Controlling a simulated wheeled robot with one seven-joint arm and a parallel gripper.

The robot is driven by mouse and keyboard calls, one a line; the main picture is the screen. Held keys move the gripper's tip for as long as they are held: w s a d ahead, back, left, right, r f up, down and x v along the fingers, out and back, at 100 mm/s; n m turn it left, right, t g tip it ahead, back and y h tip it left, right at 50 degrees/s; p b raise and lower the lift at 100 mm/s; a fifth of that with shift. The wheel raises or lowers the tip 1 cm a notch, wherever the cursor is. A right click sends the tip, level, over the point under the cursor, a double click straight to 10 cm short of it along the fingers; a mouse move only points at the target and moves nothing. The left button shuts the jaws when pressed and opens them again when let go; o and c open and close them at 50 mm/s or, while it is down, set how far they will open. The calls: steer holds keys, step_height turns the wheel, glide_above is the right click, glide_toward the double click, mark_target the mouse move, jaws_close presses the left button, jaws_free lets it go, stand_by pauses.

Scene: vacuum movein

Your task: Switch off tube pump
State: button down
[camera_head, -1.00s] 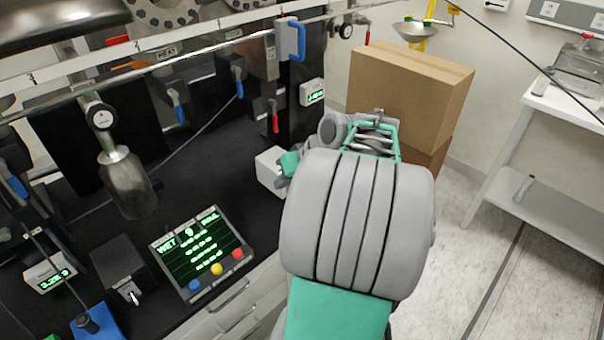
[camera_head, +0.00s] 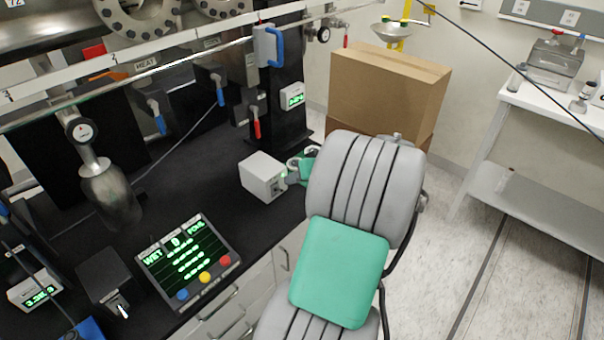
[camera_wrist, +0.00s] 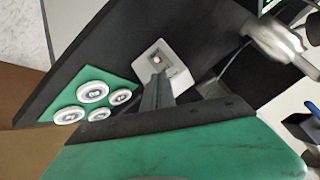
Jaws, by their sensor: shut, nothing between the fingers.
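The tube pump appears to be a white box (camera_head: 263,177) near the bench's right edge. A green part with pale round rollers (camera_head: 299,165) sits by its right side, partly behind my arm. Contact cannot be told.
A control panel with coloured buttons (camera_head: 190,260) and a black box with a toggle (camera_head: 108,282) stand on the black bench at left. A metal flask (camera_head: 110,200) hangs behind them. Cardboard boxes (camera_head: 385,95) stand behind my arm. The floor at right is open.

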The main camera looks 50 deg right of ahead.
mark_target(279, 190)
steer(key=shift+x, duration=1.9)
steer(key=shift+d, duration=0.15)
steer(key=shift+f, duration=0.1)
steer(key=shift+f+b, duration=0.1)
steer(key=shift+b, duration=0.2)
